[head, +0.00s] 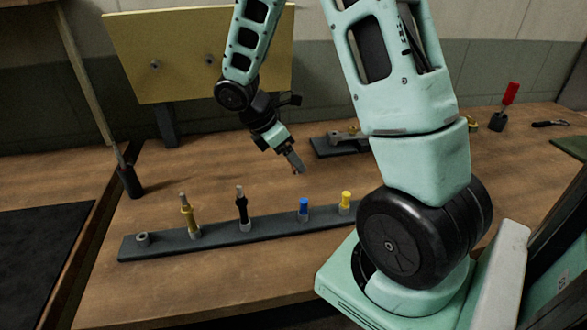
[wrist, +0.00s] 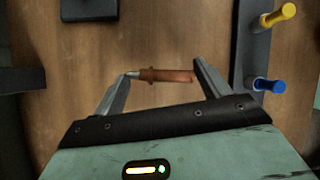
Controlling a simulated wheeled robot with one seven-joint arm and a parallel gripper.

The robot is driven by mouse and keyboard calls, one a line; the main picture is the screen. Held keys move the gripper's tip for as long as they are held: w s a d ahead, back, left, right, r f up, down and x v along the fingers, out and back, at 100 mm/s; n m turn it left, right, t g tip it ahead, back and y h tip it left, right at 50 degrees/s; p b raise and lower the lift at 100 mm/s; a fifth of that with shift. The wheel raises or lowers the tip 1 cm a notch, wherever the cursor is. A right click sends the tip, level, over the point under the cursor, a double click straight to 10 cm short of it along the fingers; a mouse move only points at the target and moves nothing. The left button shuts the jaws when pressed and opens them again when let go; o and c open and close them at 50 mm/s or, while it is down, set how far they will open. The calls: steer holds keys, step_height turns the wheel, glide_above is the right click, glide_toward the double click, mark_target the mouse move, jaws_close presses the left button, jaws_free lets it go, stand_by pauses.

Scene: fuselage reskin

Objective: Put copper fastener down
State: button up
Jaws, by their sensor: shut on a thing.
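My gripper (wrist: 160,82) is shut on the copper fastener (wrist: 168,75), which lies crosswise between the two fingertips in the wrist view. The fastener has a copper body, a collar and a pale grey tip at its left end. In the head view my gripper (head: 297,168) points down over the wooden table, behind the dark rack. I cannot make out the fastener clearly there. The rack (head: 168,246) carries a brass fastener (head: 189,217), a black one (head: 242,210), a blue one (head: 303,207) and a yellow one (head: 345,200). The leftmost socket (head: 143,239) is empty.
A yellow panel (head: 185,55) with studs stands at the back left. A dark tray (head: 335,147) lies behind my gripper. A red-handled tool (head: 510,94) stands at the far right. The table between gripper and rack is bare.

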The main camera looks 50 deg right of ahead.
mark_target(297, 179)
steer(key=shift+f, duration=2.1)
steer(key=shift+f+b, duration=0.2)
steer(key=shift+b, duration=0.15)
steer(key=o, duration=1)
steer(key=shift+o, duration=0.2)
steer(key=shift+r, duration=0.1)
steer(key=shift+r, duration=0.25)
steer(key=v, duration=1.1)
steer(key=shift+a+r+p, duration=0.25)
steer(key=shift+r+p, duration=0.05)
steer(key=shift+p, duration=0.15)
steer(key=shift+w, duration=0.15)
